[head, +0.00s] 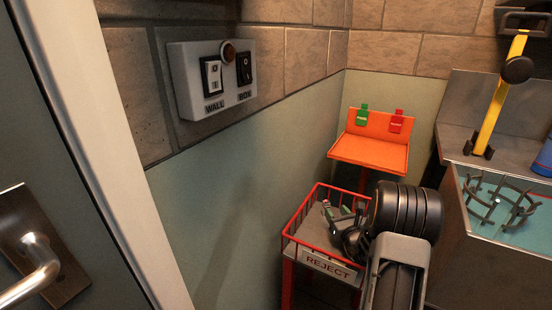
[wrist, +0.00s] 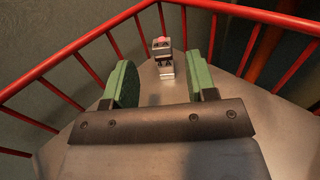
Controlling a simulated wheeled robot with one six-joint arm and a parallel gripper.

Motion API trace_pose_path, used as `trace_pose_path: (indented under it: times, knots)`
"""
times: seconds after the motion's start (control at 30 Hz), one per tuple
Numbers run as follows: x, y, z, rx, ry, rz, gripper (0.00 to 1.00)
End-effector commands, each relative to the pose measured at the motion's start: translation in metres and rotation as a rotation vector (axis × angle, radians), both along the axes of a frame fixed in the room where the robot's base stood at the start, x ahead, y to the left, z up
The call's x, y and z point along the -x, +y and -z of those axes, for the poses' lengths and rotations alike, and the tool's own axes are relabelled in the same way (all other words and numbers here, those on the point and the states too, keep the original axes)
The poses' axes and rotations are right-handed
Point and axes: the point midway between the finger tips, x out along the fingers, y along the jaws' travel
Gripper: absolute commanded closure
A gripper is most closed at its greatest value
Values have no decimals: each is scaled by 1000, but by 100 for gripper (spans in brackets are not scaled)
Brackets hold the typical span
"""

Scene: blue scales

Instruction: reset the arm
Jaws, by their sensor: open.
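My gripper (wrist: 166,85) is open, with its two green finger pads apart and nothing between them. In the head view my gripper (head: 342,214) hangs over the red-railed reject tray (head: 301,214). In the wrist view the tray floor (wrist: 230,88) lies below and beyond the fingers. A small grey and dark object with a pinkish-red top (wrist: 164,58) stands on the tray floor, just beyond the gap between the fingertips. It also shows small in the head view (head: 326,204).
Red rails (wrist: 60,62) surround the tray closely. An orange stand (head: 368,152) with a green and a red tag is behind it. A grey counter with a yellow-handled device (head: 497,95) is at right. A wall switch box (head: 187,103) and a door handle (head: 38,250) are at left.

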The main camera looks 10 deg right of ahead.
Motion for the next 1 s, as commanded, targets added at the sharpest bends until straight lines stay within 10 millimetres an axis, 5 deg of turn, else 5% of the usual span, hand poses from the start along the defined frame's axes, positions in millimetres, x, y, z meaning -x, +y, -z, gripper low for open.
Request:
trace_pose_path:
  times: [0.17, 0.37, 0.5, 0.63, 0.8, 1.0]
  knots:
    - [-2, 18, -22, 38, 2, -70, 48]
    - [5, 104, -107, 250, 12, -409, 48]
    - [43, 187, -179, 542, 18, -777, 48]
    - [96, 239, -229, 873, 13, -1101, 48]
    - [166, 262, -282, 1361, -8, -1450, 48]
    - [216, 245, -334, 1922, -37, -1709, 48]
